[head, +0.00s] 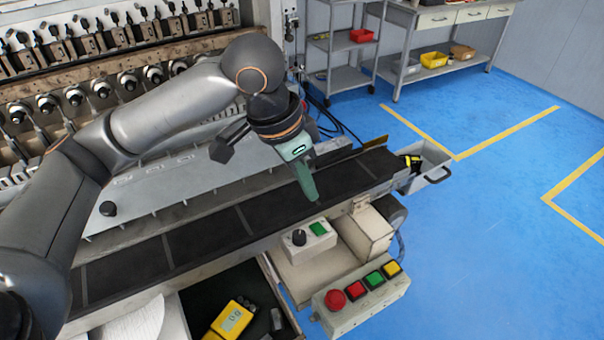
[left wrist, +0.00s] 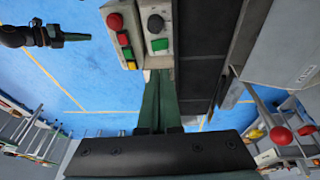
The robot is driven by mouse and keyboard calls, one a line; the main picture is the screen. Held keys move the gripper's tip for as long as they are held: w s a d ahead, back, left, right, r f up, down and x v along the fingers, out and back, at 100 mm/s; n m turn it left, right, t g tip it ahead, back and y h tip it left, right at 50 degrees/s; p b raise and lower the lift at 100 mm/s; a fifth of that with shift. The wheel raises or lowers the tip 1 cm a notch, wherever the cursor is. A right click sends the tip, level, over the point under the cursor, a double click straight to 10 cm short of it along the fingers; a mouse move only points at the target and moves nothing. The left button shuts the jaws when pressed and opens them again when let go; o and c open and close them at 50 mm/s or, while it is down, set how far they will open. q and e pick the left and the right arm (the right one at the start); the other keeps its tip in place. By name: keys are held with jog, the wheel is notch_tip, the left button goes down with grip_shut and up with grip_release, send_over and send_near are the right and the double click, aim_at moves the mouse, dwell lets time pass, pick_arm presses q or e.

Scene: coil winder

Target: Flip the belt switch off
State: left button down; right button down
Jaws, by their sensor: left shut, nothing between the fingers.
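The belt switch is a black rotary knob (head: 299,237) beside a green square on a small pale box at the belt's front edge. The knob also shows at the top of the left wrist view (left wrist: 155,23), with the green square (left wrist: 160,45) below it. My left gripper (head: 313,198) has green fingers, shut and empty, pointing down just behind the box. In the left wrist view its fingers (left wrist: 158,78) end just short of the green square, apart from the knob. My right gripper (left wrist: 85,37) shows small at the upper left of that view; its jaw state is unclear.
A button box (head: 362,299) with red, green and yellow buttons stands in front of the switch. The dark conveyor belt (head: 210,238) runs behind it to a grey bin (head: 434,160). A yellow device (head: 232,320) lies in a dark tray. The blue floor at right is open.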

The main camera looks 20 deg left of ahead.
aim_at(321, 229)
pick_arm(q)
jog(key=x, duration=0.5)
jog(key=s+x, duration=0.1)
jog(key=x, duration=0.2)
jog(key=shift+a+f+b, duration=0.1)
jog(key=shift+f+b, duration=0.25)
jog(key=shift+b, duration=0.05)
